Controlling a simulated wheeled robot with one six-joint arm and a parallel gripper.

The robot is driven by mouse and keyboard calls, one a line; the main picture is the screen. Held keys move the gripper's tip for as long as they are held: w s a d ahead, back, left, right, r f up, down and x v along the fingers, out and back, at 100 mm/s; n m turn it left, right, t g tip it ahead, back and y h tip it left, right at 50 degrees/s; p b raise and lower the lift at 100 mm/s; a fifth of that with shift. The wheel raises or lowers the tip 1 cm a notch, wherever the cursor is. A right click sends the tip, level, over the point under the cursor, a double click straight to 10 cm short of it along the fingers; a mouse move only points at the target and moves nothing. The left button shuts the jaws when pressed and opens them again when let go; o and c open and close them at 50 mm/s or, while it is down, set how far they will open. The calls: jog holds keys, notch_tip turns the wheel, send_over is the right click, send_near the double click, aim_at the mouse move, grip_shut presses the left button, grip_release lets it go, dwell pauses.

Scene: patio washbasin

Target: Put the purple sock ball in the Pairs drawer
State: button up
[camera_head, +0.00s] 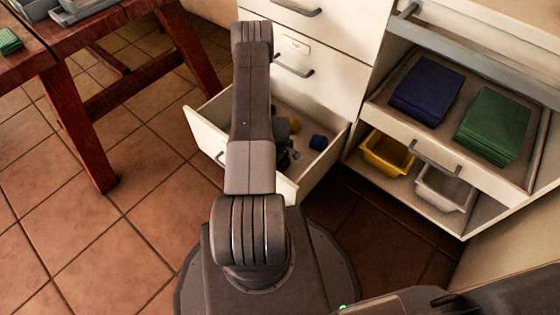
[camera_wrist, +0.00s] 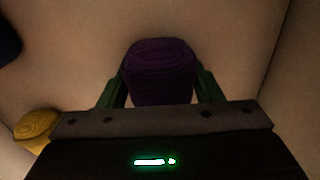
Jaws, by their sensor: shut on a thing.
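The purple sock ball (camera_wrist: 160,68) is between the two fingers of my gripper (camera_wrist: 160,84) in the wrist view. The fingers are shut on its sides. It is over the pale floor of an open drawer; I cannot tell whether it touches the floor. The open bottom drawer (camera_head: 205,128) shows in the head view, with my arm reaching down into it. My arm hides part of the drawer, and the purple ball cannot be made out there. No readable label shows on this drawer.
A yellow sock ball (camera_wrist: 37,128) lies left of my gripper, and a dark blue one (camera_head: 318,142) lies near the drawer's right side. Shelves at right hold a blue cloth stack (camera_head: 427,88), a green stack (camera_head: 493,123) and a yellow bin (camera_head: 388,155). A wooden table (camera_head: 90,140) stands left.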

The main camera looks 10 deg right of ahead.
jog(key=o, duration=1)
jog(key=shift+c, duration=0.2)
notch_tip(320, 180, up, 12)
jog(key=p, duration=0.4)
jog(key=shift+r, duration=0.15)
